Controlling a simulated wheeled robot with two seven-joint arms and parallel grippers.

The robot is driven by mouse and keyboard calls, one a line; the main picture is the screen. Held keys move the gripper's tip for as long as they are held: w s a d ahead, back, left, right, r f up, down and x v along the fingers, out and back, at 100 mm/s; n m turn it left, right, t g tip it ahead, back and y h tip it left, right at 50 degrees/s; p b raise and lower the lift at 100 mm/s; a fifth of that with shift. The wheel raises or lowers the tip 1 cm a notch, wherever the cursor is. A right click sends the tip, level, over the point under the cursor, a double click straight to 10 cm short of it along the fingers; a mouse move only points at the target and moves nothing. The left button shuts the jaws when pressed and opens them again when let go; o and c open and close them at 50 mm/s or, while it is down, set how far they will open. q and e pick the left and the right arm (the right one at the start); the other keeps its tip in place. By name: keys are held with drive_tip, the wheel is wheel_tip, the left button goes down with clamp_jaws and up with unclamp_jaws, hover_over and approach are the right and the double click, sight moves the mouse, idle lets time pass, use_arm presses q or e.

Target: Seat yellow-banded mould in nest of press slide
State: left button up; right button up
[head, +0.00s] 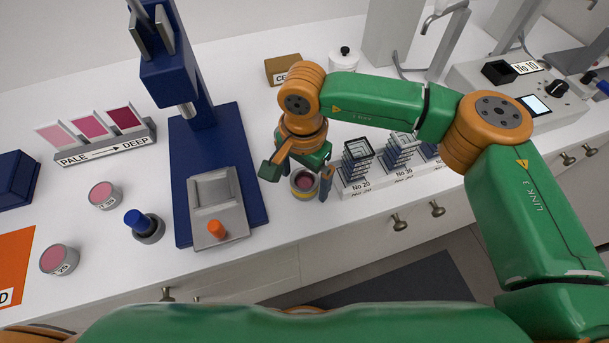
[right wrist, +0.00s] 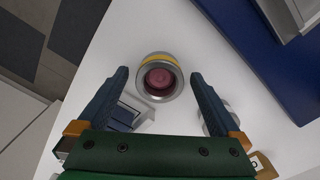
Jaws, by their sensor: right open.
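The yellow-banded mould (head: 304,184) is a short metal cup with a dark pink top. It stands upright on the white counter, right of the blue press (head: 196,150). In the right wrist view the mould (right wrist: 160,60) is just beyond and between the fingertips. My right gripper (head: 297,177) is open, with one finger on either side of the mould; I cannot tell whether either touches it. The grey press slide (head: 229,222) with its orange knob lies on the blue base, and its nest shows as an empty recess. My left gripper is not in view.
A white rack (head: 352,190) of stacked sieves stands close right of the mould. Left of the press are pink jars (head: 103,195), a blue-topped object (head: 145,224) and a colour card stand (head: 105,152). A cardboard box (head: 283,69) and a white jar (head: 344,60) stand behind.

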drive_tip(key=shift+f, duration=0.2)
drive_tip(key=shift+s, duration=0.1)
drive_tip(key=c, duration=0.5)
clamp_jaws()
